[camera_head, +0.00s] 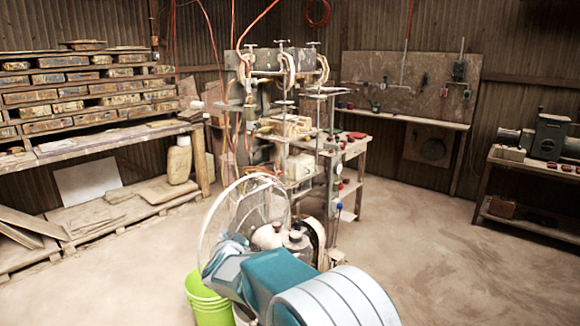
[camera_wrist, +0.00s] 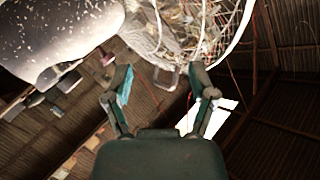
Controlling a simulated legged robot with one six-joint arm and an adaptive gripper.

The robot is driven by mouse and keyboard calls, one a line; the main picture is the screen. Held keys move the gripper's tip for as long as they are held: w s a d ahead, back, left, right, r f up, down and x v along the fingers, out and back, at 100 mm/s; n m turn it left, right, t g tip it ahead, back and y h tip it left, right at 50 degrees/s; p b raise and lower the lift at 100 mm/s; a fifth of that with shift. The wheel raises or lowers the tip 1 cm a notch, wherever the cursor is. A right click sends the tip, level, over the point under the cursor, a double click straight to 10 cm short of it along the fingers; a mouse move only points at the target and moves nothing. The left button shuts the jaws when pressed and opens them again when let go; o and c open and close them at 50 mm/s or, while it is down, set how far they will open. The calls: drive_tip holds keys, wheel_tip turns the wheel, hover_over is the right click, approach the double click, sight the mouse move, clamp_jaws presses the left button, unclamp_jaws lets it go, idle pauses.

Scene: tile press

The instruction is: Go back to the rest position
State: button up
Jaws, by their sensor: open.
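My gripper (camera_wrist: 160,82) shows in the wrist view with its two fingers spread apart and nothing between them. In the head view my blue and grey arm reaches from the bottom edge toward the middle, and my gripper is hard to make out there. The tile press (camera_head: 285,110), a tall metal frame with valves and red hoses, stands beyond my arm. A round guard with a clear rim (camera_head: 245,205) is just past the arm. In the wrist view a wire cage with a pale rim (camera_wrist: 205,40) is close beyond the fingertips; I cannot tell whether they touch.
A lime green bucket (camera_head: 208,300) stands on the floor beside my arm. Shelves of moulds (camera_head: 80,90) and a low bench (camera_head: 110,215) line the left wall. A workbench with a machine (camera_head: 550,140) is at the right. The floor at right (camera_head: 450,260) is clear.

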drive_tip(key=s+d+r+n+g+y, duration=0.2)
drive_tip(key=s+d+r, duration=0.3)
drive_tip(key=s+d, duration=0.2)
drive_tip(key=s+d+r+n+g+y, duration=0.1)
drive_tip(key=s+d+r+n+g, duration=0.15)
drive_tip(key=s+d+r, duration=0.4)
drive_tip(key=s+d+f+g+h, duration=0.1)
drive_tip(key=s+d+f, duration=0.2)
drive_tip(key=s, duration=0.6)
drive_tip(key=s+d+f+g+h, duration=0.1)
drive_tip(key=s+d+f+g, duration=0.1)
drive_tip(key=s+d, duration=0.6)
drive_tip(key=s+d+f+n+g+h, duration=0.1)
drive_tip(key=s+d, duration=0.4)
drive_tip(key=s, duration=0.5)
wheel_tip(320, 180, down, 3)
drive_tip(key=shift+s+d+r+g+h, duration=0.1)
drive_tip(key=shift+s+d+g+h, duration=0.15)
drive_tip(key=shift+g+h, duration=0.3)
drive_tip(key=shift+o, duration=0.3)
drive_tip(key=shift+a, duration=0.1)
